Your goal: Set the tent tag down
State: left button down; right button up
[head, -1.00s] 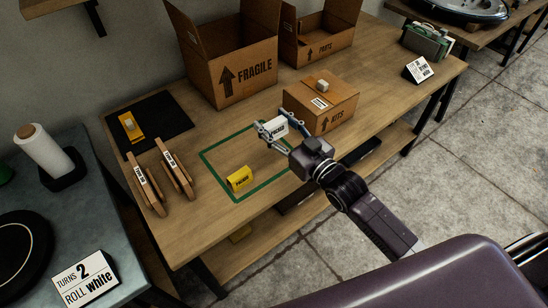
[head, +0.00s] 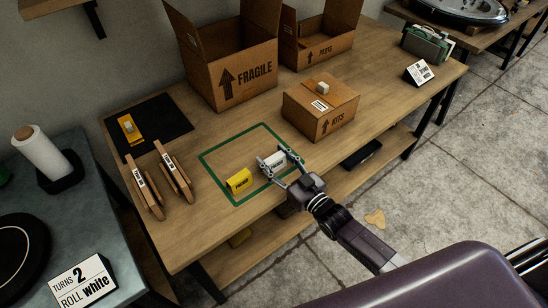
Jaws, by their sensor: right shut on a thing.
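A white tent tag (head: 274,162) with dark print is between the fingers of my right gripper (head: 281,167), which is shut on it. The tag is low over the wooden table, at the right side of the green taped square (head: 204,161); whether it touches the table I cannot tell. A yellow tent tag (head: 239,181) stands inside the square near its front edge, to the left of the white one and apart from it. My left gripper is not in view.
A closed KITS box (head: 332,117) stands right of the square. The open FRAGILE box (head: 238,82) and PARTS box (head: 327,50) stand behind. Two wooden clamp-like pieces (head: 147,190) lie left, near a black mat (head: 172,120). The square's back part is clear.

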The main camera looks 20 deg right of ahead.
jog(key=shift+f, duration=0.2)
jog(key=o, duration=0.8)
